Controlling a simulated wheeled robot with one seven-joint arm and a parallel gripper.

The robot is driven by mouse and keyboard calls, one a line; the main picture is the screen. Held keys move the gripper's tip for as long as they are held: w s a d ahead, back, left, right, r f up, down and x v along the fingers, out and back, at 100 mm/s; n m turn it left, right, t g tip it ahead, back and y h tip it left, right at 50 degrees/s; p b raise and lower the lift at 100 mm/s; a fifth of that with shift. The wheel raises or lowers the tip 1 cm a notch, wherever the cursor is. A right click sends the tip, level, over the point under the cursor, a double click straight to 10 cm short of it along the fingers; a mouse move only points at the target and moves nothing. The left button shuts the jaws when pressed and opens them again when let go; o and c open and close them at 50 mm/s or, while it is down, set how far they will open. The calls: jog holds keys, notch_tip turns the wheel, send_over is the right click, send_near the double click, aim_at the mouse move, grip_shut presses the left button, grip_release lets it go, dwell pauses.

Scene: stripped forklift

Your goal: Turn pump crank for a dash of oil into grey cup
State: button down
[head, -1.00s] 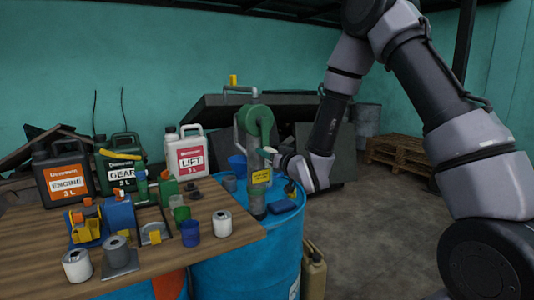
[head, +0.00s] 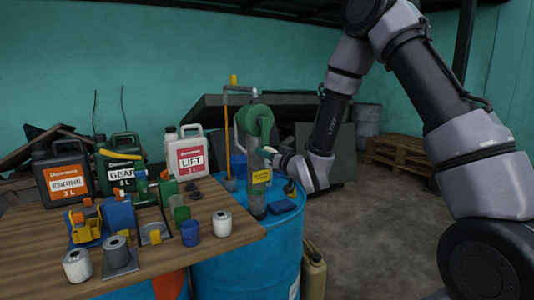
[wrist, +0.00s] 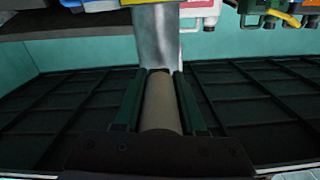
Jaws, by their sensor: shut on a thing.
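The green pump (head: 254,120) stands on the blue drum (head: 245,265), with a grey column and a yellow label. Its thin spout reaches left. The oil level inside the cup cannot be seen. My gripper (head: 272,157) is beside the pump's column, on its right. In the wrist view my gripper (wrist: 158,95) is shut on the tan crank handle (wrist: 160,105), with the grey metal crank arm (wrist: 156,38) beyond it.
A blue funnel (head: 238,163) is behind the grey cup. The wooden table (head: 150,262) at left holds several cups, cans and tools, with large oil jugs (head: 194,157) behind. A tan jerrycan (head: 314,272) stands beside the drum.

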jog(key=m, duration=0.1)
jog(key=s+a+m, duration=0.1)
jog(key=a+m, duration=0.1)
jog(key=shift+s+a+r+m, duration=0.25)
jog(key=shift+s+m, duration=0.05)
jog(key=c, duration=0.5)
grip_release()
jog(key=shift+s+d, duration=0.1)
